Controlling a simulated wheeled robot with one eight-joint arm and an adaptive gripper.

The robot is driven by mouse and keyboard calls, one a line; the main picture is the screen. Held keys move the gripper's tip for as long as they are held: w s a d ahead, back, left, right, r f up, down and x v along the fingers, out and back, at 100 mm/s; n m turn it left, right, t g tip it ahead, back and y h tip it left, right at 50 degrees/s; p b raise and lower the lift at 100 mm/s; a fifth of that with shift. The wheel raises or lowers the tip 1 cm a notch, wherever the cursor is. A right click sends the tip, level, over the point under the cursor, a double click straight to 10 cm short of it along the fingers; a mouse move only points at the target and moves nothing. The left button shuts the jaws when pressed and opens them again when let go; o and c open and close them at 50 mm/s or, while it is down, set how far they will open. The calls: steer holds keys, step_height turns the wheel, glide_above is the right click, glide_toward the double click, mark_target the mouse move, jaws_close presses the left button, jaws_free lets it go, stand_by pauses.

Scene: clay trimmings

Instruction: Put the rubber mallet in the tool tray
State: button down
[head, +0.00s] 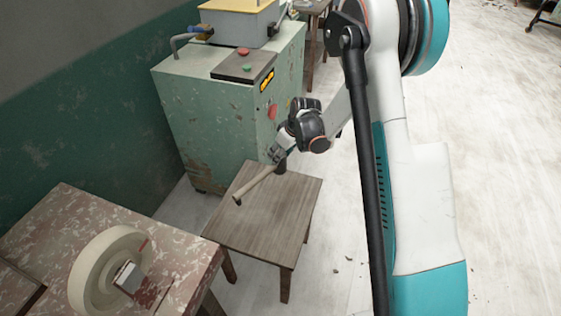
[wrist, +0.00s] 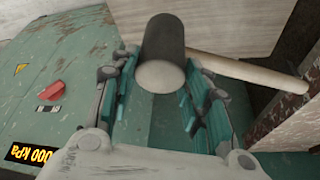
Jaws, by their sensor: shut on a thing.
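The rubber mallet has a dark cylindrical head (wrist: 165,42) with a pale end face and a light wooden handle (head: 258,185). My gripper (head: 276,154) is shut on the mallet's head. In the wrist view the fingers of my gripper (wrist: 158,88) stand on either side of the head, and the handle sticks out to the right. In the head view the handle points down and left over a wooden stool (head: 249,228). I cannot tell whether the mallet touches the stool. I cannot make out a tool tray for certain in either view.
A worn green cabinet (head: 187,121) stands behind the stool, with a grey and yellow box (head: 229,24) and a button panel on top. A paint-worn table (head: 60,213) at lower left bears a cream wheel (head: 88,279). The floor at right is mostly clear.

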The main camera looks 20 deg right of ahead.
steer(key=shift+r+p, duration=0.35)
steer(key=shift+r, duration=1.25)
steer(key=shift+s, duration=0.15)
steer(key=s+a+r+m+h, duration=0.1)
steer(key=s+m, duration=0.5)
steer(key=s, duration=1)
step_height(320, 180, up, 2)
steer(key=shift+a+r+t+h, duration=0.2)
steer(key=shift+a+t+h, duration=0.2)
steer(key=shift+h, duration=0.2)
